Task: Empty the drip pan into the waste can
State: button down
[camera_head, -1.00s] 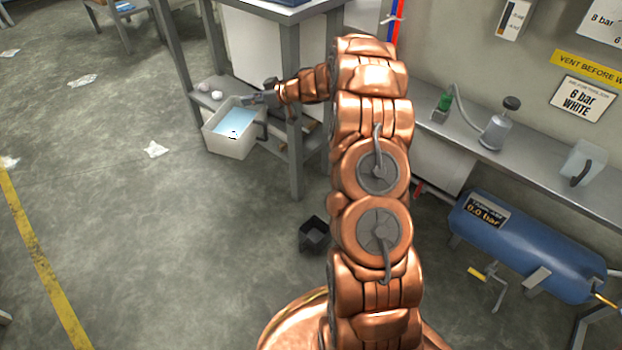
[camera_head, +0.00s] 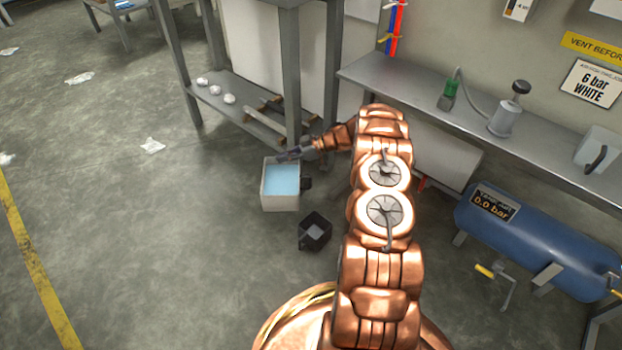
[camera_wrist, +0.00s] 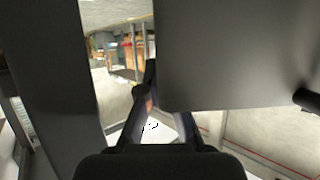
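The drip pan (camera_head: 267,201) is a whitish open box with light blue liquid (camera_head: 283,180) inside and a dark handle on its right side. In the head view it hangs clear of the shelf, roughly level. My gripper (camera_head: 287,155) is at the pan's far rim and appears shut on it; the exact contact is hard to see. In the wrist view my gripper's dark fingers (camera_wrist: 160,120) reach forward, with a pale surface between them. A small black open bin (camera_head: 315,232), likely the waste can, stands on the floor just right of and nearer than the pan.
A grey table leg (camera_head: 291,85) and low shelf (camera_head: 240,118) with several white lumps stand behind the pan. A wall bench (camera_head: 420,88) holds a pump bottle (camera_head: 507,115). A blue tank (camera_head: 540,240) lies at right. The floor at left is open, with scattered rags.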

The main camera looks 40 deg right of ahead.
jog(key=s+d+f+b, duration=0.4)
jog(key=d+f+b, duration=0.1)
jog(key=d+f, duration=0.35)
jog(key=shift+s+a+r+n+t+h+p, duration=0.9)
jog(key=shift+s+a+r+n+t+p, duration=1.05)
jog(key=shift+r+n+p, duration=1.9)
jog(key=s+a+n+t+b, duration=0.3)
jog(key=s+a+n+b, duration=0.3)
jog(key=s+b, duration=0.2)
jog(key=shift+s+a+r+b, duration=0.15)
jog(key=shift+s+r+b, duration=0.15)
jog(key=shift+s, duration=1.1)
